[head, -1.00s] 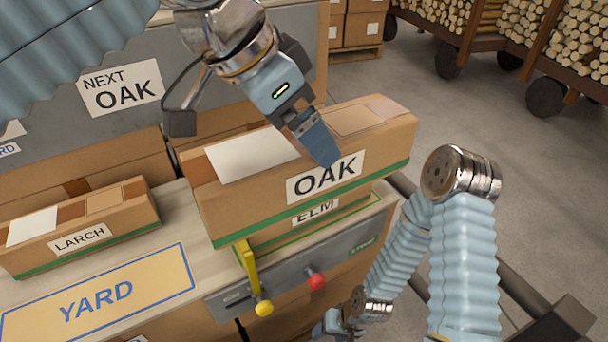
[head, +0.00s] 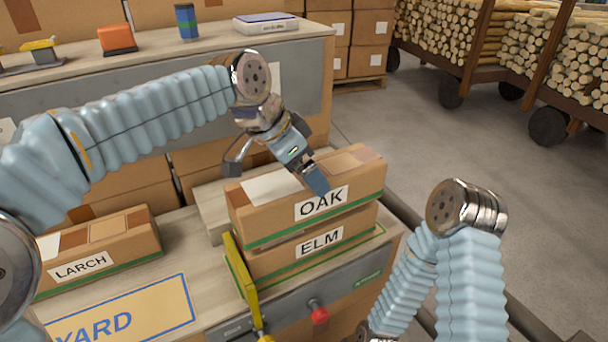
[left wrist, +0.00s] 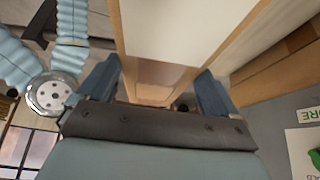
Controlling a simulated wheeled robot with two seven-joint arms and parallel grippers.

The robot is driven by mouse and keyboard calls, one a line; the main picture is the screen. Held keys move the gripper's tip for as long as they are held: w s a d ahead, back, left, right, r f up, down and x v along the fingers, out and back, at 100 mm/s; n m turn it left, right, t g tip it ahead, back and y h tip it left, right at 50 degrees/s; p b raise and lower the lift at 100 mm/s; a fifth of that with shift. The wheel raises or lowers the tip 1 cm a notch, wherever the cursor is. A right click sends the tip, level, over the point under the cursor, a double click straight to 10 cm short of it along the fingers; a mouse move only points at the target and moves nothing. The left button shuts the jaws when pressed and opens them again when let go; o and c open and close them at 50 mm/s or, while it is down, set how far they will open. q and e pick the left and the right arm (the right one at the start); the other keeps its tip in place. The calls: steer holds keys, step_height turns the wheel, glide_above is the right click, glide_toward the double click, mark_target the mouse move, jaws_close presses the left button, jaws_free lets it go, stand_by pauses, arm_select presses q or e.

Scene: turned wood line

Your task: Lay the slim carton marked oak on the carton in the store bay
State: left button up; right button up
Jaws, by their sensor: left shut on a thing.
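The oak carton (head: 274,214) is slim and brown, with a green lower edge and an OAK label. I cannot tell whether the two touch or a thin gap remains. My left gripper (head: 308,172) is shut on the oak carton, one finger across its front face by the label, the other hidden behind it. In the left wrist view, the oak carton (left wrist: 180,25) passes between both fingers (left wrist: 157,85). My right gripper is out of frame.
The larch carton (head: 100,245) lies left on the bench, behind the blue-outlined YARD area (head: 125,315). A yellow upright bar (head: 240,278) stands at the bay's front left; a red knob (head: 319,315) sits on the bench front. A shelf (head: 200,45) with small items stands behind.

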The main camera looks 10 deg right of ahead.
arm_select(q)
steer(key=shift+f, duration=0.65)
steer(key=shift+f, duration=0.15)
steer(key=o, duration=1.5)
steer(key=shift+c, duration=0.2)
steer(key=shift+s+r, duration=0.1)
steer(key=shift+r, duration=0.2)
steer(key=p+v, duration=0.1)
steer(key=v, duration=1)
steer(key=shift+a+r, duration=0.2)
steer(key=shift+r, duration=0.1)
steer(key=shift+s, duration=0.1)
